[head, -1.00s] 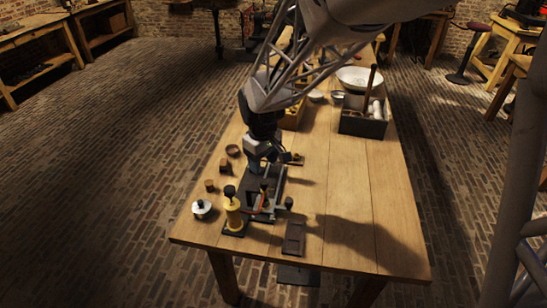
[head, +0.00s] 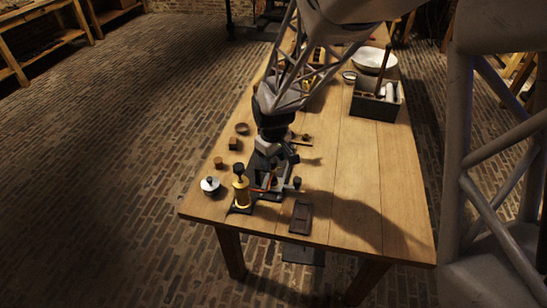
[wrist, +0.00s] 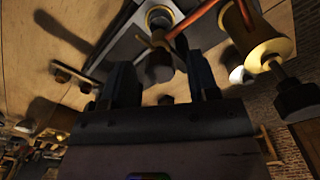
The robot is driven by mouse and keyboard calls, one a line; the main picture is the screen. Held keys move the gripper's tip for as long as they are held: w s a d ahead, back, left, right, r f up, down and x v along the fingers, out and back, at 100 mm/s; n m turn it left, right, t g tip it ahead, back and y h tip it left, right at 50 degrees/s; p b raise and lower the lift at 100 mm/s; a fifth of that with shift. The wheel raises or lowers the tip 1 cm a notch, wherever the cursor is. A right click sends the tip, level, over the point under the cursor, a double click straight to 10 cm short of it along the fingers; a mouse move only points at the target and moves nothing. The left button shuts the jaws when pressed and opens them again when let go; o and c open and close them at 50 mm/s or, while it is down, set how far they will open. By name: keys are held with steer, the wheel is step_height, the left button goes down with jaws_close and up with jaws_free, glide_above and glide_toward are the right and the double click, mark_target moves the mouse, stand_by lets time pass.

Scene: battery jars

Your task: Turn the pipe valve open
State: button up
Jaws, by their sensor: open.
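The pipe valve shows in the wrist view as a cross-shaped handle (wrist: 155,43) on a short stem, with a copper pipe (wrist: 193,22) running from it toward a brass cylinder (wrist: 265,45). My gripper (wrist: 160,84) is open. Its two dark fingers straddle the valve's stem area in the picture; I cannot tell whether they touch it. In the head view my gripper (head: 274,170) is over the dark-based apparatus and hides much of the valve. The brass cylinder (head: 241,193) with its black knob stands at the apparatus's near left.
A white-topped jar (head: 210,186) and small brown blocks (head: 233,144) stand left of the apparatus. A dark flat tray (head: 300,217) lies near the front edge. A compartment box (head: 376,108) and white bowl (head: 375,60) stand farther back.

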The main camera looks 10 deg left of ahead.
steer(key=shift+c, duration=0.3)
steer(key=c, duration=0.9)
steer(key=shift+m, duration=0.4)
steer(key=shift+o, duration=0.2)
steer(key=m, duration=0.8)
steer(key=shift+m, duration=0.4)
steer(key=m, duration=0.4)
steer(key=shift+m, duration=2.2)
